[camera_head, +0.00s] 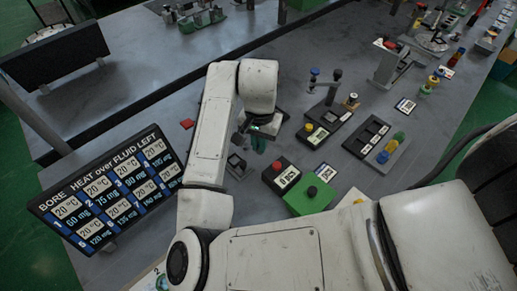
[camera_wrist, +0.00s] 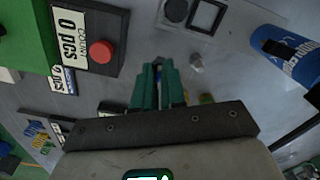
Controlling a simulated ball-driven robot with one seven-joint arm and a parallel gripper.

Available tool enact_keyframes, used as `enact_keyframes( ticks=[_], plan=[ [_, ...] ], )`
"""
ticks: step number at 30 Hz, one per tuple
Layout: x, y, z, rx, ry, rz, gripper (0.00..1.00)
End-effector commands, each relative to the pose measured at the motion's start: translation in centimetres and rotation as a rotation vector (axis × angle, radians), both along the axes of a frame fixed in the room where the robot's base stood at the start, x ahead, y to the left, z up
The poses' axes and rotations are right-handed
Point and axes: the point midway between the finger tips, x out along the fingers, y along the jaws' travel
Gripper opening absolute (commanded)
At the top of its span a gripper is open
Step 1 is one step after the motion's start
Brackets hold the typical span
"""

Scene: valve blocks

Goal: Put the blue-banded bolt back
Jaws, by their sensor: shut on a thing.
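My gripper (camera_head: 258,143) hangs above the grey table in the middle of the head view, left of the counter block. Its teal fingers show in the wrist view (camera_wrist: 157,84), pointing away from the camera, close together. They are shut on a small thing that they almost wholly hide. I cannot make out a blue band on it, so I cannot tell from the pictures whether it is the blue-banded bolt. A small pale piece (camera_wrist: 197,63) shows just right of the fingertips in the wrist view, apart from them.
A tray with coloured pieces (camera_head: 397,155) is farther right. A black display board (camera_head: 112,190) is at left. A blue can (camera_wrist: 290,55) shows in the wrist view.

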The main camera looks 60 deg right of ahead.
Motion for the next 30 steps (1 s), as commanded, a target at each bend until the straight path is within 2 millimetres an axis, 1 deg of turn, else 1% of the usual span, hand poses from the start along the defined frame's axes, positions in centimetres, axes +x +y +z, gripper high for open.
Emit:
enact_keyframes(
  ticks=[1,6,8,20,21,28,30],
  plan=[
    [0.4,0.1,-0.5,0.003,0.001,0.003,0.0],
    [0.3,0.1,-2.7,0.003,0.001,0.002,0.0],
    [0.4,0.1,-3.2,0.002,0.0,0.002,0.0],
    [0.3,0.0,-3.8,0.001,0.0,0.002,0.0],
    [0.3,0.0,-3.8,0.001,-0.001,0.001,0.13],
    [0.3,0.0,-3.7,0.002,0.0,0.001,0.35],
    [0.3,0.0,-3.7,0.002,0.0,0.001,0.36]
  ],
)
